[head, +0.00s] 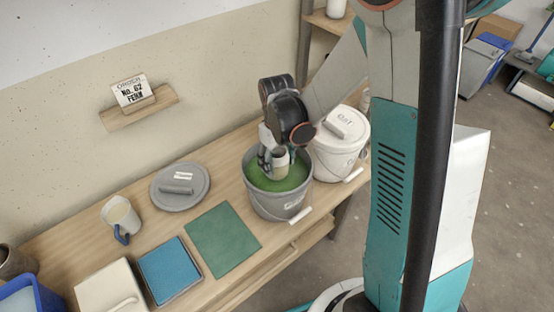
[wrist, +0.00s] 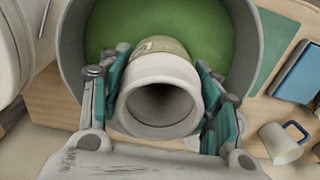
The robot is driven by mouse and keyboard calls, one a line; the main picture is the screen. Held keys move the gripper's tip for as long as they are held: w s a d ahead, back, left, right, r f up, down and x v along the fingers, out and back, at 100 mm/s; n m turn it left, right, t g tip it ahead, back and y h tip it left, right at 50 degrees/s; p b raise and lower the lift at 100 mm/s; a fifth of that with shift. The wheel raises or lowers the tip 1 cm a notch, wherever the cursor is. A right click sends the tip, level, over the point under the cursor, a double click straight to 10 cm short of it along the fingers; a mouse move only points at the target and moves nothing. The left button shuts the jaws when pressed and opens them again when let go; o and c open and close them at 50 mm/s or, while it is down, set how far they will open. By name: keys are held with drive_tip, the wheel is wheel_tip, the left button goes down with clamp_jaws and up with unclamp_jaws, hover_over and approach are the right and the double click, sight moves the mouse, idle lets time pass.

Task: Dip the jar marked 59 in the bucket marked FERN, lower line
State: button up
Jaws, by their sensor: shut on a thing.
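My gripper (head: 275,155) is shut on a pale jar (head: 280,158), over the open grey bucket (head: 281,206). The bucket holds green glaze (head: 270,180). In the wrist view the jar (wrist: 160,98) sits between the two teal-padded fingers, its round mouth facing the camera and its far end toward the glaze (wrist: 215,40). I cannot tell whether the jar touches the glaze. The number on the jar is not readable. A card (head: 132,92) on a wall shelf reads "No. 62 FERN". The lettering on the open bucket is too small to read.
A lidded white bucket (head: 340,145) stands right beside the open one. A grey lid (head: 180,186), a mug with a blue handle (head: 120,215), a green mat (head: 222,240) and a blue pad (head: 170,270) lie to the left on the wooden table.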

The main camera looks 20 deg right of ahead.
sight(277, 168)
drive_tip(key=shift+f+b, duration=1.2)
drive_tip(key=shift+f, duration=0.45)
drive_tip(key=shift+f, duration=0.1)
idle(1.6)
drive_tip(key=shift+r+p, duration=1.8)
drive_tip(key=shift+r, duration=1.05)
wheel_tip(277, 168, up, 8)
drive_tip(key=p, duration=0.5)
drive_tip(key=shift+f, duration=0.15)
